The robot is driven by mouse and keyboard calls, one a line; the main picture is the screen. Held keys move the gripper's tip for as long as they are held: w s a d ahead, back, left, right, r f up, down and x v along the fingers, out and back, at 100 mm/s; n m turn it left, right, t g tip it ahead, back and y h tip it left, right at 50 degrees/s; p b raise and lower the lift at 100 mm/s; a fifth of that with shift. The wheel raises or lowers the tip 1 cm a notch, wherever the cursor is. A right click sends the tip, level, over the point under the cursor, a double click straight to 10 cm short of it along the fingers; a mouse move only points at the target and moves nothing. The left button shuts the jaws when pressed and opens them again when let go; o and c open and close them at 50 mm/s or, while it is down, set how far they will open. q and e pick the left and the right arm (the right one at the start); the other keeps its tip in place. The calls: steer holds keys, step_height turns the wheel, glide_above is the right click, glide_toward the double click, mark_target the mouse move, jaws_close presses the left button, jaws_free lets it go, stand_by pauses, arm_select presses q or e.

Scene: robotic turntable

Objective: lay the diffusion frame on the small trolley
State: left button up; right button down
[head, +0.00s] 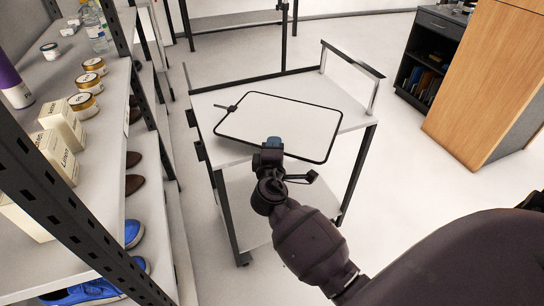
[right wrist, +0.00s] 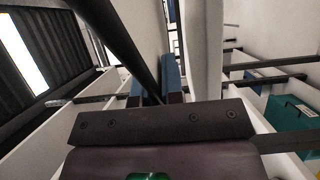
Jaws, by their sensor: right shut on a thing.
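The diffusion frame (head: 290,118) is a white panel with a thin black rim and rounded corners. In the head view it is over the top shelf of the small trolley (head: 206,108), tilted a little in the picture. A dark knob with a short rod sits at its left corner. My right gripper (head: 273,144) is at the frame's near edge and shut on it. In the right wrist view its blue fingertips (right wrist: 171,76) are close together, with a dark bar beside them. I cannot tell whether the frame touches the trolley top. My left gripper is not in view.
A shelf rack (head: 108,138) with jars, boxes, bottles and shoes stands close on the left. The trolley has an upright handle (head: 352,60) at its back right. A wooden cabinet (head: 490,85) and dark drawer unit (head: 432,52) stand at the right. Floor between is clear.

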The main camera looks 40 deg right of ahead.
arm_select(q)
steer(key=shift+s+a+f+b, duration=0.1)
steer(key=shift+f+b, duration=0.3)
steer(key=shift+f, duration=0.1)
arm_select(e)
step_height(320, 180, down, 4)
steer(key=shift+r, duration=0.15)
steer(key=shift+f, duration=0.2)
steer(key=c, duration=1.7)
jaws_free()
steer(key=shift+f, duration=0.1)
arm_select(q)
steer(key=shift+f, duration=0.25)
arm_select(e)
steer(key=o, duration=0.5)
steer(key=shift+c, duration=0.2)
